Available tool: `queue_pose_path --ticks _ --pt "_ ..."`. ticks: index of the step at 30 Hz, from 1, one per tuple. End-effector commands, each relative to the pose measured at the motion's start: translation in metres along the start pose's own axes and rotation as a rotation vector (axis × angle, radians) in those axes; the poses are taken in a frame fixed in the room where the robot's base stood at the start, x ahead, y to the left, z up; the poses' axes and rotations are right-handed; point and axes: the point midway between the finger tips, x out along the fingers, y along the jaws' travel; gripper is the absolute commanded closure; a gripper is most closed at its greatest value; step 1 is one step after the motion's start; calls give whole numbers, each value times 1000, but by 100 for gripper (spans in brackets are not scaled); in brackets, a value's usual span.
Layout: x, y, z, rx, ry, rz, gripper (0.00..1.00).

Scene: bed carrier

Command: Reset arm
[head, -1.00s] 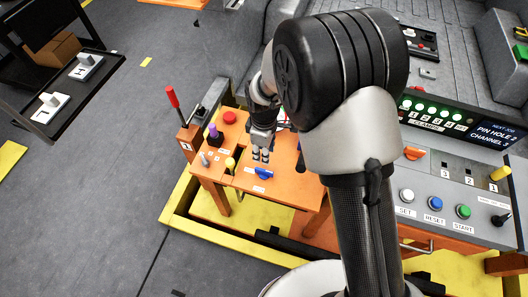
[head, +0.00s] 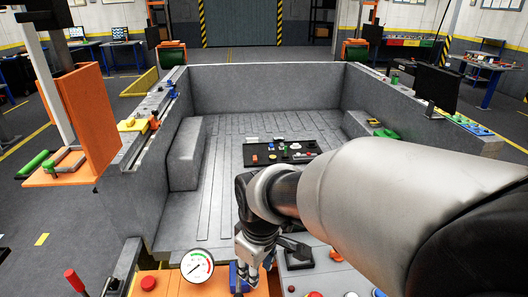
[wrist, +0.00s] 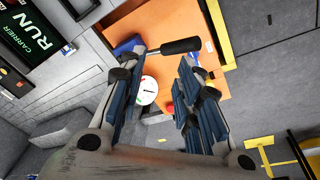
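My arm reaches forward from the lower right in the head view. My gripper (head: 254,280) points down over the near orange bench, right of a round white gauge (head: 196,265). In the wrist view my gripper (wrist: 165,62) has its two blue-padded fingers spread apart, with nothing held between them. A black handle (wrist: 181,46) lies beyond the fingertips, beside a blue block (wrist: 129,45); I cannot tell whether a finger touches either. The gauge (wrist: 149,90) shows between the fingers.
A red-knobbed lever (head: 75,281) and a red button (head: 148,283) are at the lower left. A grey-walled bed holds a black tray (head: 262,161) with small parts. An orange panel (head: 92,110) stands at the left. The bed floor (head: 215,190) is mostly clear.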

Motion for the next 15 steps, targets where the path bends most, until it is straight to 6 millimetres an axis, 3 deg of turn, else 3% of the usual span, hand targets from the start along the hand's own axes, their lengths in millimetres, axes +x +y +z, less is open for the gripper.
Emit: queue_pose_path --ticks 1,6,10,15 --pt "-22 7 19 83 21 21 69" --pt "-72 12 84 364 72 75 69" --pt "-98 5 133 573 113 115 69" --pt "-114 -11 180 795 161 157 69"
